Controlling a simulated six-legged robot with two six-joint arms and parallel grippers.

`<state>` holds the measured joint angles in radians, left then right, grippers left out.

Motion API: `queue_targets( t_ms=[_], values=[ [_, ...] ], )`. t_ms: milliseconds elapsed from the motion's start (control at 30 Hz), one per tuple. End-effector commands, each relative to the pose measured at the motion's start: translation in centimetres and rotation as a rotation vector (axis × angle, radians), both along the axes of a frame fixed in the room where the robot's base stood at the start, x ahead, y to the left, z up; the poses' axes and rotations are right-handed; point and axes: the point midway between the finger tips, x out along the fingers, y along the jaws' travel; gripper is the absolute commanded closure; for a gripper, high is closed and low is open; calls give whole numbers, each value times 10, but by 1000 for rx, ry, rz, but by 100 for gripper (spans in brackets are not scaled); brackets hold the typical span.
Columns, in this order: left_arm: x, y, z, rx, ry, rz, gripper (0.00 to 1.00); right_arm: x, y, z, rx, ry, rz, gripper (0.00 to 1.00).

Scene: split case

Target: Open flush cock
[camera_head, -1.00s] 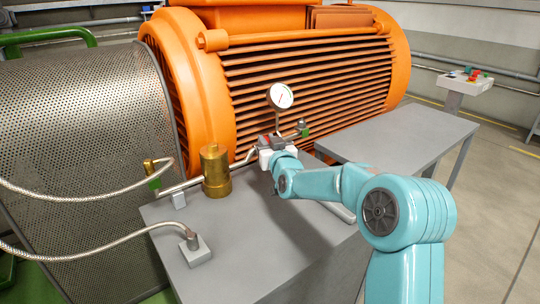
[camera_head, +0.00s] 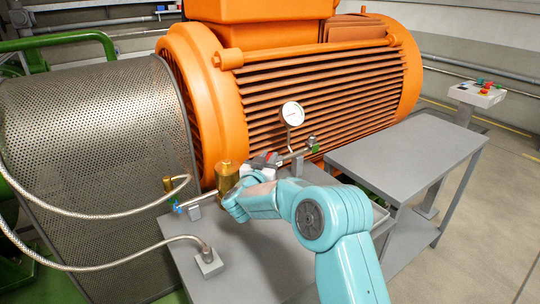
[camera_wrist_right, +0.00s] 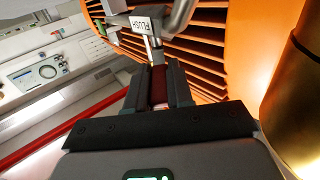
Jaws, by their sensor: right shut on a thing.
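The flush cock's red handle (camera_wrist_right: 159,84) sits between my right gripper's fingers (camera_wrist_right: 158,92) in the right wrist view. The gripper is shut on it. Its metal stem runs up to a pipe by a white tag (camera_wrist_right: 142,24) that seems to read FLUSH. In the head view my right gripper (camera_head: 262,166) is at the pipe line on the grey bench, just right of the brass cylinder (camera_head: 228,176) and below the round gauge (camera_head: 292,114). My wrist partly hides the cock there, so its exact angle is unclear. My left gripper is not in view.
A green-handled valve (camera_head: 315,146) is right of the gauge. Braided hoses (camera_head: 85,213) loop at the left, one ending at a grey block (camera_head: 208,262) on the bench. The orange motor (camera_head: 320,85) stands close behind. A bare grey table (camera_head: 400,155) is at the right.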

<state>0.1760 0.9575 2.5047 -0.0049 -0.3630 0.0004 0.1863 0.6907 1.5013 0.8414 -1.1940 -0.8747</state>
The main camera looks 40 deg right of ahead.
Motion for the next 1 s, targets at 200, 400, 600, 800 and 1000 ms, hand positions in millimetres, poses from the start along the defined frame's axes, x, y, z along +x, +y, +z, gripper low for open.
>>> queue_targets(
  t_ms=[200,400,600,800,1000],
  values=[
    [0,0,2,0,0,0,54,1,0,3,-5,-5,-12,100],
    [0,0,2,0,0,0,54,1,0,3,-6,-7,-12,100],
    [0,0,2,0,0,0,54,1,-1,3,-5,-7,-12,53],
    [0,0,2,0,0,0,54,1,0,2,-3,-4,-12,53],
    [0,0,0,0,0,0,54,-7,14,1,-2,-2,-10,53]
  ],
)
